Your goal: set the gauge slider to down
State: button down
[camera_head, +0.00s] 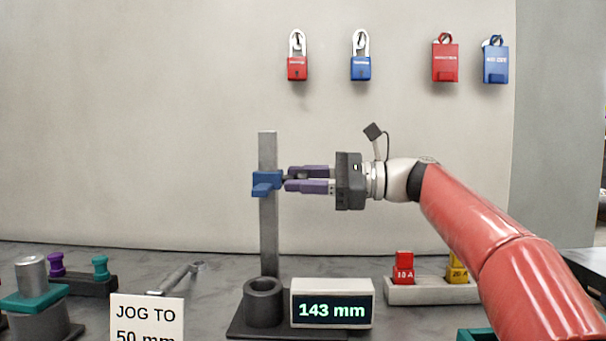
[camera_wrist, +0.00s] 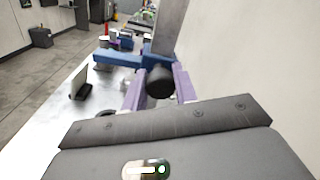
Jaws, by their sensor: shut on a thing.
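The gauge has a grey upright post (camera_head: 268,222) with a blue slider (camera_head: 266,182) partway up it, in the upper half. The display (camera_head: 332,303) at its foot reads 143 mm. My gripper (camera_head: 290,180) comes in from the right with its purple fingers level at the slider. In the wrist view the fingers (camera_wrist: 158,88) are on both sides of a dark round knob (camera_wrist: 160,82) that sticks out of the blue slider (camera_wrist: 118,60). The gripper is shut on this knob. The inner faces of the fingers are partly hidden.
A card (camera_head: 147,318) reads "JOG TO 50 mm", its lower part cut off. A dark cup (camera_head: 263,302) stands at the post's foot. A wrench (camera_head: 178,278) lies to the left. A grey holder (camera_head: 430,292) with red and yellow fuses is at right. Padlocks and tags hang on the wall.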

notch_tip(320, 180, down, 6)
jog(key=b, duration=0.2)
jog(key=shift+b, duration=0.3)
jog(key=c, duration=1.1)
grip_release()
jog(key=shift+r, duration=0.1)
jog(key=d, duration=0.7)
jog(key=shift+s+d, duration=0.35)
jog(key=shift+d, duration=0.05)
jog(key=shift+c, duration=0.3)
